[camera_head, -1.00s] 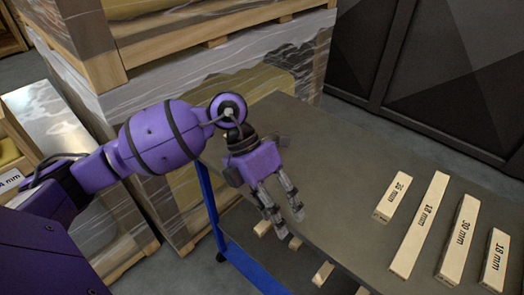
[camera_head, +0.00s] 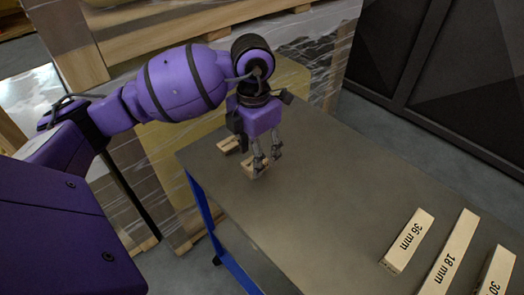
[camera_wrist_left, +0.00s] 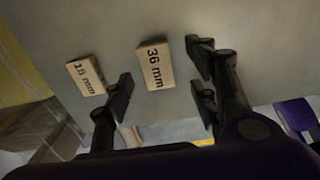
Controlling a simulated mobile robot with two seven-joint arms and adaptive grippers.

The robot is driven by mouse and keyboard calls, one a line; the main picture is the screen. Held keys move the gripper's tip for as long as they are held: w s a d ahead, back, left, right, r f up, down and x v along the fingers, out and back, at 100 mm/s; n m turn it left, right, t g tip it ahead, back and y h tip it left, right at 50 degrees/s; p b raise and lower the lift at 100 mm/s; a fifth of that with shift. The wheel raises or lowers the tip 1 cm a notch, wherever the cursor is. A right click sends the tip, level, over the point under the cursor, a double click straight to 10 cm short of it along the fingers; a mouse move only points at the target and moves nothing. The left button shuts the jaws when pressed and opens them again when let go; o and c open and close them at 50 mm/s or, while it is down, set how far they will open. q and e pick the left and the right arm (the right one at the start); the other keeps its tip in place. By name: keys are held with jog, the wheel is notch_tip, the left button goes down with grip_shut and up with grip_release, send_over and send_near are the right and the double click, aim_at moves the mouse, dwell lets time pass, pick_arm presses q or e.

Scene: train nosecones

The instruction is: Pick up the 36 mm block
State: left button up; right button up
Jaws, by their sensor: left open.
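A short pale wooden block marked 36 mm (camera_wrist_left: 155,66) lies on the grey table in the left wrist view, between the lines of my fingers and beyond their tips. In the head view this block (camera_head: 252,170) is partly hidden by the fingers. My left gripper (camera_head: 266,161) is open above it, pointing down; the fingers also show in the wrist view (camera_wrist_left: 163,88). I cannot tell whether they touch the block. A longer block also marked 36 mm (camera_head: 408,241) lies at the lower right of the head view. My right gripper is not in view.
A short block marked 18 mm (camera_wrist_left: 86,76) lies beside the short 36 mm block; it also shows in the head view (camera_head: 228,146). Longer blocks marked 18 mm (camera_head: 449,254) and 30 (camera_head: 496,278) lie at the right. The middle of the table (camera_head: 330,200) is clear.

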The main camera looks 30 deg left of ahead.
pick_arm(q)
notch_tip(320, 180, down, 4)
jog(key=shift+w+a+r, duration=0.15)
jog(key=shift+r, duration=0.05)
jog(key=c, duration=1.2)
jog(key=shift+r, duration=0.15)
